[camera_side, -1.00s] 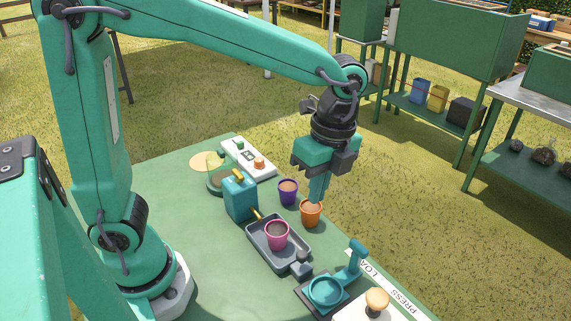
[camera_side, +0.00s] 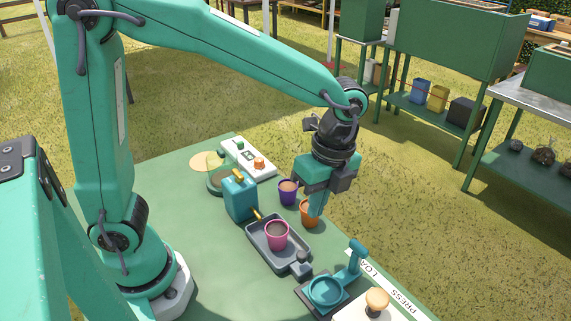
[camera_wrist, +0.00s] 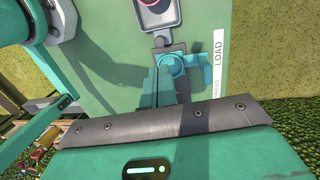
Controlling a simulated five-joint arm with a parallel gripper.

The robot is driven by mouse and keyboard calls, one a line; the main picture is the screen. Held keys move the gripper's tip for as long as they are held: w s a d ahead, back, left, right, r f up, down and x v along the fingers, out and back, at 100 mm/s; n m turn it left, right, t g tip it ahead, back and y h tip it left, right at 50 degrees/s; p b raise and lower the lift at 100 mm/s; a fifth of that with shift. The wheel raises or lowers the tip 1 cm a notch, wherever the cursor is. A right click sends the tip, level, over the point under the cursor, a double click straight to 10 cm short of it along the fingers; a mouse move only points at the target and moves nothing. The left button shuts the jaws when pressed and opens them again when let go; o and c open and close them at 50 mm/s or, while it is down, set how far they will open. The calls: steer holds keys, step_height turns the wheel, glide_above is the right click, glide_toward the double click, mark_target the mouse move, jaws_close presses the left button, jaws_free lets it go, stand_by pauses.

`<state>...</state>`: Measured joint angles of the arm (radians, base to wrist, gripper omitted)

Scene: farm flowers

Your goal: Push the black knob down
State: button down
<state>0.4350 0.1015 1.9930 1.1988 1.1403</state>
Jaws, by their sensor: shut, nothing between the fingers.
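My fingers also show in the wrist view (camera_wrist: 163,72). Whether they touch the orange pot cannot be told.
A pink pot (camera_side: 277,235) stands in the tray. A purple pot (camera_side: 288,192) stands behind. A teal dispenser (camera_side: 240,197) is left of the tray. A teal ring holder (camera_side: 326,290) and a wooden-topped button (camera_side: 377,299) are at the front right. The left table surface is clear.

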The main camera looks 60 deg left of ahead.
mark_target(304, 254)
steer(key=f, duration=0.3)
steer(key=s+f, duration=0.1)
steer(key=f, duration=0.7)
steer(key=shift+s+a, duration=0.25)
steer(key=shift+a, duration=0.15)
steer(key=shift+f, duration=0.15)
steer(key=shift+f, duration=0.9)
steer(key=shift+r, duration=0.1)
step_height(304, 254, up, 14)
steer(key=w+d, duration=0.1)
steer(key=w, duration=0.1)
